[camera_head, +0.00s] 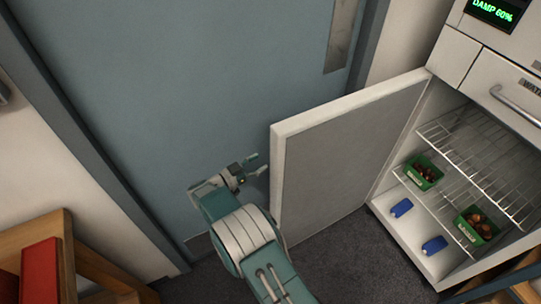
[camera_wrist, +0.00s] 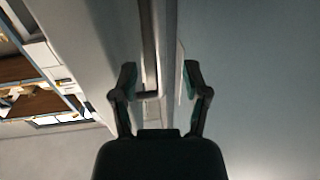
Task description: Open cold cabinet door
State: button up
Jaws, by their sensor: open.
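The cold cabinet (camera_head: 455,50) is at the right in the head view, and its white-edged door (camera_head: 345,150) stands wide open, swung out to the left. The grey inner face of the door shows; its outer face is hidden in that view. My gripper (camera_head: 256,164) is open, just left of the door's free edge, on the outer side. In the wrist view my gripper (camera_wrist: 160,72) has its fingers spread, with a vertical metal handle bar (camera_wrist: 149,45) in the gap between them, nearer the left finger. I cannot tell whether they touch.
Inside the cabinet are wire shelves (camera_head: 490,165), green boxes of chestnuts (camera_head: 424,172) and blue packs (camera_head: 402,208). A drawer (camera_head: 500,85) with a handle is above. A blue-grey room door (camera_head: 190,100) is behind my arm. Wooden furniture with a red panel (camera_head: 40,272) is at lower left.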

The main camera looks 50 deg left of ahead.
jog(key=s, duration=0.4)
jog(key=shift+s+a, duration=0.3)
jog(key=shift+f, duration=0.15)
